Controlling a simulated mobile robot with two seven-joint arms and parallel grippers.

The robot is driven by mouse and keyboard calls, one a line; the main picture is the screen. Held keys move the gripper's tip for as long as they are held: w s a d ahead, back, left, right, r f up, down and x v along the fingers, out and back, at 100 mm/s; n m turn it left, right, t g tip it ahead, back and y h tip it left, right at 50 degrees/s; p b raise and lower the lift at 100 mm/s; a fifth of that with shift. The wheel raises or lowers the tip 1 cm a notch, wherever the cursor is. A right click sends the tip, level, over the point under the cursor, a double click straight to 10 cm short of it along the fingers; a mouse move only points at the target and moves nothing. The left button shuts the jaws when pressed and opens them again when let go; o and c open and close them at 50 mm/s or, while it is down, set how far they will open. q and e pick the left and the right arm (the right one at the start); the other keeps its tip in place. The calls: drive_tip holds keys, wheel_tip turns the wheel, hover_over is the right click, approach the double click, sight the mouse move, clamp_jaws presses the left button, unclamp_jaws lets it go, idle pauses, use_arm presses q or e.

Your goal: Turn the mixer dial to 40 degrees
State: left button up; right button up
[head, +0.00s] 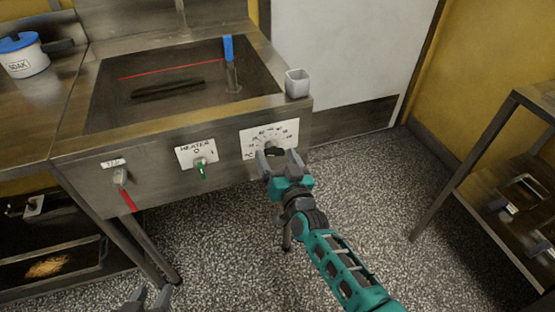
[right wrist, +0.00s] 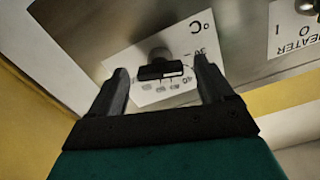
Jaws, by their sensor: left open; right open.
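The mixer dial is a dark knob (right wrist: 162,70) on a white scale plate (head: 281,134) with numbers and °C, on the front panel of the steel tank. My right gripper (head: 280,155) is open in front of the plate and partly hides the dial in the head view. In the right wrist view, its two fingers (right wrist: 163,78) stand on either side of the knob, with visible gaps. That view shows the plate upside down; a pale line marks the knob, but its exact reading is unclear. My left gripper (head: 150,298) is open at the bottom edge, far from the dial.
The heater switch with a green lever (head: 201,170) is left of the dial. A red-handled valve (head: 127,197) is further left. A grey cup (head: 297,82) stands on the tank's right rim. A blue-handled tool (head: 228,50) stands in the tank. A steel rack (head: 510,200) is at right.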

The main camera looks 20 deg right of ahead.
drive_tip(key=shift+w, duration=0.1)
drive_tip(key=shift+c, duration=0.5)
drive_tip(key=c, duration=0.9)
drive_tip(key=shift+c, duration=0.2)
drive_tip(key=m, duration=0.4)
drive_tip(key=shift+m, duration=0.3)
drive_tip(key=m, duration=0.3)
drive_tip(key=shift+m, duration=1.1)
